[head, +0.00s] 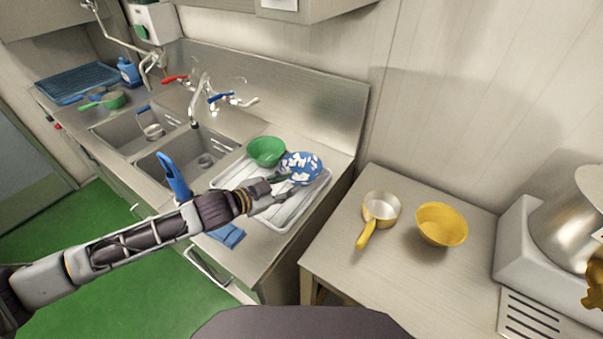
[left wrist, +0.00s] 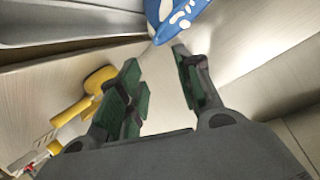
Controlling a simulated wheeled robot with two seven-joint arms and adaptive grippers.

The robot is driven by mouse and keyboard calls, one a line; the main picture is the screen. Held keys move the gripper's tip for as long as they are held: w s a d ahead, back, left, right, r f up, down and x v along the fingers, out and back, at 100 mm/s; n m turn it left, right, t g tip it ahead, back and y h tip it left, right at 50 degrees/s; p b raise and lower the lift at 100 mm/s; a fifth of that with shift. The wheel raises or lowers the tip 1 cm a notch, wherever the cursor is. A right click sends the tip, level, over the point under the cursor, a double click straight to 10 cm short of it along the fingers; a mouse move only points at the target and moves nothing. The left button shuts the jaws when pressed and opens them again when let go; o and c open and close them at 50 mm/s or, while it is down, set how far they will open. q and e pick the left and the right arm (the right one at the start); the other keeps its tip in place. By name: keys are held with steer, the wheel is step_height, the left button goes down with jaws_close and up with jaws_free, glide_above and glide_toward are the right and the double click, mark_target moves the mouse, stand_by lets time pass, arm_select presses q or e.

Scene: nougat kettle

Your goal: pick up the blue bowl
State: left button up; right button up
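The blue bowl (head: 302,166), with white patches, is at the right end of the white drain tray (head: 306,206), beside the green bowl (head: 266,150). I cannot tell whether it is tilted or upside down. My left gripper (head: 283,196) is just in front of it, over the tray. In the left wrist view, my left gripper (left wrist: 160,82) is open with nothing between its fingers. The blue bowl (left wrist: 180,16) shows at the top edge, close to the right fingertip and partly cut off. I cannot tell whether they touch. My right gripper is in neither view.
The sink (head: 172,168) and its taps (head: 200,95) lie left of the tray. On the table to the right are a pan with a yellow handle (head: 380,210) and a yellow bowl (head: 441,224). A blue cloth (head: 229,235) lies at the counter's front edge.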

mark_target(318, 174)
arm_select(q)
steer(key=shift+p+x, duration=0.35)
steer(key=shift+x, duration=3.8)
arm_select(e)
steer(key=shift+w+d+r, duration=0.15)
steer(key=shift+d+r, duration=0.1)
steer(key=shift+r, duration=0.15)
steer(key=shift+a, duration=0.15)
arm_select(q)
steer(key=shift+w+d, duration=0.1)
steer(key=shift+p+x, duration=0.4)
steer(key=shift+x, duration=1)
steer(key=shift+w+d+f, duration=0.6)
steer(key=shift+w+f, duration=0.05)
steer(key=shift+w, duration=0.15)
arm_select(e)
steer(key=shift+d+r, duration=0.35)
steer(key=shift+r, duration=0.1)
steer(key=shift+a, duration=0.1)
